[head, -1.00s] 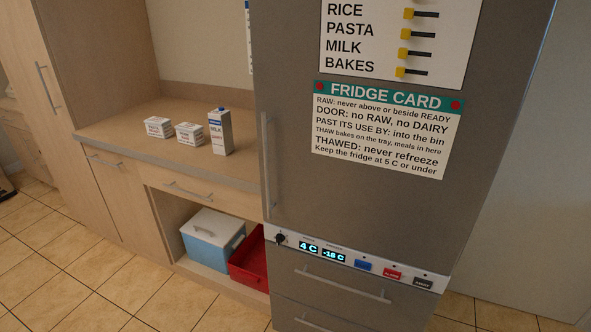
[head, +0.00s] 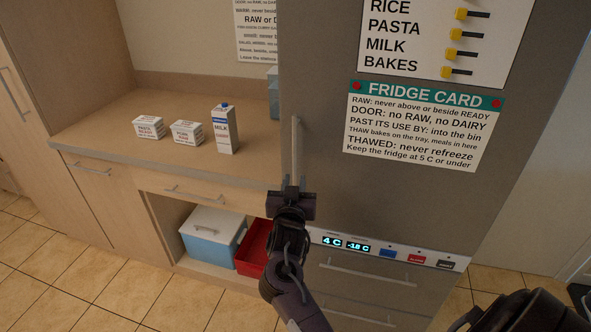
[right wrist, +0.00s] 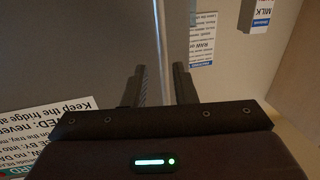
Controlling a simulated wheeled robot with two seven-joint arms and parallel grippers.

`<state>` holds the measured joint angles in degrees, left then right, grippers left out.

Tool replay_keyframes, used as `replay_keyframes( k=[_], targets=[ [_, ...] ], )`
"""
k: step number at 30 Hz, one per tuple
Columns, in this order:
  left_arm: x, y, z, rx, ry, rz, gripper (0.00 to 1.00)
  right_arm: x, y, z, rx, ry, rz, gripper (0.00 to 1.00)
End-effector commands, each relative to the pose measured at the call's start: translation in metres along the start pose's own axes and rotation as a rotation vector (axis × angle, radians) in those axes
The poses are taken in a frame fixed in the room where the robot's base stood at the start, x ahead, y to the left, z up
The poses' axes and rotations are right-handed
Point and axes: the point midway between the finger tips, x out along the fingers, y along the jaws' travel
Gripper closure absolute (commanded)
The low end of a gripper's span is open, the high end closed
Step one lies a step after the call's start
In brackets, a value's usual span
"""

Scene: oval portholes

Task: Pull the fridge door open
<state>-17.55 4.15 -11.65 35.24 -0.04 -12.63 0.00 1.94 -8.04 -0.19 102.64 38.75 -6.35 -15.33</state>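The tall grey fridge door (head: 330,190) looks shut. Its vertical bar handle (head: 296,145) is along the door's left edge. My right gripper (head: 293,184) is at the lower part of this handle, with its fingers pointing at the door. In the right wrist view the handle (right wrist: 161,45) runs down between the two fingers of my right gripper (right wrist: 161,84), with a gap on each side. The fingers are open. The handle's lower end is hidden behind the gripper in the head view. My left gripper is not in view.
A milk carton (head: 225,129) and two small boxes, one at the left (head: 148,127) and one beside it (head: 187,132), stand on the counter (head: 95,130). A blue cooler (head: 212,235) and red bin (head: 254,248) sit below. Drawers with a handle (head: 367,272) are under the door.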

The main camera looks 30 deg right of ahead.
Motion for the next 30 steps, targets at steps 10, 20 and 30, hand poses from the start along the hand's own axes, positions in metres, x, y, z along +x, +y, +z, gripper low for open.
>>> replay_keyframes(
  k=[10,20,30],
  targets=[
    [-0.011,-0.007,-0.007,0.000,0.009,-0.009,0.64,0.046,-0.001,0.000,-0.002,0.000,-0.003,0.75],
    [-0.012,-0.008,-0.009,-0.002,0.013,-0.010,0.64,0.049,-0.001,0.001,0.000,-0.001,-0.003,0.76],
    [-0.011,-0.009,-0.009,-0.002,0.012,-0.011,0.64,0.049,-0.001,0.001,-0.001,-0.001,-0.004,1.00]
  ],
)
